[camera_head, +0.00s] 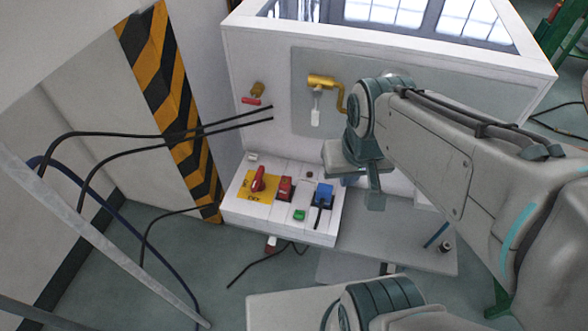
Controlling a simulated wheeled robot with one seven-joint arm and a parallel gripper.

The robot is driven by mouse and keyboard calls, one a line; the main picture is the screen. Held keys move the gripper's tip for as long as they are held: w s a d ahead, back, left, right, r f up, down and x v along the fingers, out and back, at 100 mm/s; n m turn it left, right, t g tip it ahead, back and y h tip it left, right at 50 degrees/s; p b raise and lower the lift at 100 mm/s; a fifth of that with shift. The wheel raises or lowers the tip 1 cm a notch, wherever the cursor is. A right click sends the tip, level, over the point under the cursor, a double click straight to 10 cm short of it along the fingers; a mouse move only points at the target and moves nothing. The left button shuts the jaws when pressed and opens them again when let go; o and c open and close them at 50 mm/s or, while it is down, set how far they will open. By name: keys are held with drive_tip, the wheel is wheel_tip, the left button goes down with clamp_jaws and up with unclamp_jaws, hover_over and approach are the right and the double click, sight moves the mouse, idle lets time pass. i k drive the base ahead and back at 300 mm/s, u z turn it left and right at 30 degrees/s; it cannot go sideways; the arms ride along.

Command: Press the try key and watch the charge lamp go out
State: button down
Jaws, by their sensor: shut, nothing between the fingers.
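A white control box (246,216) stands against the white generator cabinet (330,150). Its sloped top carries a red rotary handle (258,179) on a yellow plate, a red switch block (285,188), a green key (299,215) and a blue part (323,194) with a black lever or lead. A small dark red round spot (309,174) near the back edge may be a lamp; I cannot tell whether it is lit. No label is readable, so I cannot tell which part is the try key. My gripper (375,201) is shut and empty, right of the box and apart from it.
A brass crank or valve (322,82) and a small red-handled tap (251,100) stick out from the cabinet. Black cables (120,143) cross the left side. A striped post (170,95) stands left of the box. Grey floor shows in front.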

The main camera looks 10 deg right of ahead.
sight(300, 214)
drive_tip(key=z, duration=1.15)
drive_tip(key=k, duration=0.65)
drive_tip(key=u, duration=0.45)
